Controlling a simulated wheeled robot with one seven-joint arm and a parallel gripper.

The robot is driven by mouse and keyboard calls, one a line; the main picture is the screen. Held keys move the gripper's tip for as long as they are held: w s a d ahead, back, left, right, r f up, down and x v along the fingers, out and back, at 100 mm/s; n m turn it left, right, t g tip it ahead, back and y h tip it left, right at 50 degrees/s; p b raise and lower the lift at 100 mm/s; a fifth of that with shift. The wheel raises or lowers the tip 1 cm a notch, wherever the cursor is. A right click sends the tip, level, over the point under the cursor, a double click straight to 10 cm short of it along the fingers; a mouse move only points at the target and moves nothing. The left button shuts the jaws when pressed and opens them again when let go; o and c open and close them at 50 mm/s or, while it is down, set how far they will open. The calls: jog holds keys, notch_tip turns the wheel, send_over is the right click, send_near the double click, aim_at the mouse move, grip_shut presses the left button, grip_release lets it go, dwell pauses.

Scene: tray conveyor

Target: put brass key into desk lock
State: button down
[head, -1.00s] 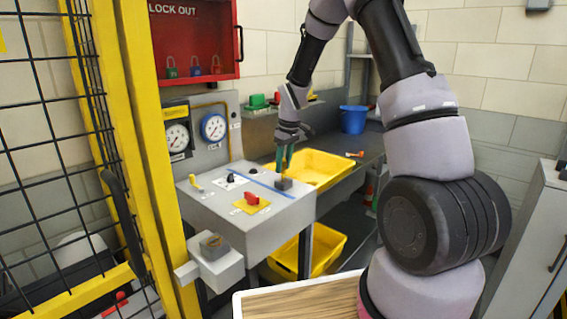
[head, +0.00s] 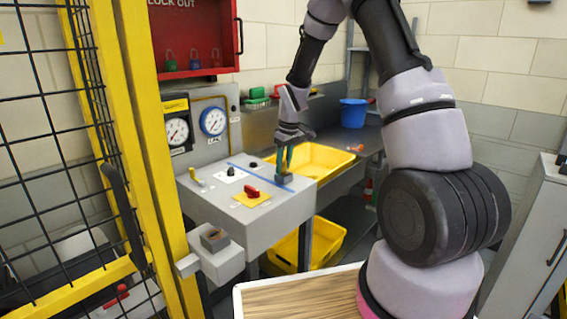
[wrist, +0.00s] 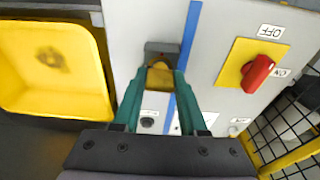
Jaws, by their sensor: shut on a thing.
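In the wrist view my gripper (wrist: 158,92) has its green fingers closed on the brass key (wrist: 160,77). The key's brass head shows between the fingertips. Just beyond it is a small dark grey block, seemingly the desk lock (wrist: 163,48), on the grey desk top beside a blue stripe. The key's far end meets or overlaps the block; I cannot tell how deep it sits. In the head view my gripper (head: 284,163) points down at the lock (head: 286,181) near the desk's right edge, and the key is too small to make out.
A red switch (head: 252,192) on a yellow plate and a black knob (head: 231,171) are on the desk top. A yellow bin (head: 318,160) lies just right of the desk. A yellow post (head: 150,150) and mesh stand left. A blue bucket (head: 353,116) stands behind.

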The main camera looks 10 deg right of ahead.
jog(key=shift+c, duration=1.8)
grip_release()
notch_tip(320, 180, up, 11)
jog(key=s+d, duration=0.1)
jog(key=shift+s+f, duration=0.2)
jog(key=s+d+r+m+t, duration=0.25)
jog(key=s+r, duration=0.35)
jog(key=r, duration=0.3)
jog(key=s+r+m+t, duration=0.1)
jog(key=s+r+m, duration=0.2)
jog(key=s, duration=0.4)
jog(key=s+d+r+m+t, duration=0.1)
jog(key=s+r+m, duration=0.2)
jog(key=s, duration=0.5)
jog(key=s+d+r+m+t+y, duration=0.1)
jog(key=s+r+m, duration=0.2)
jog(key=s, duration=0.4)
jog(key=shift+v, duration=0.8)
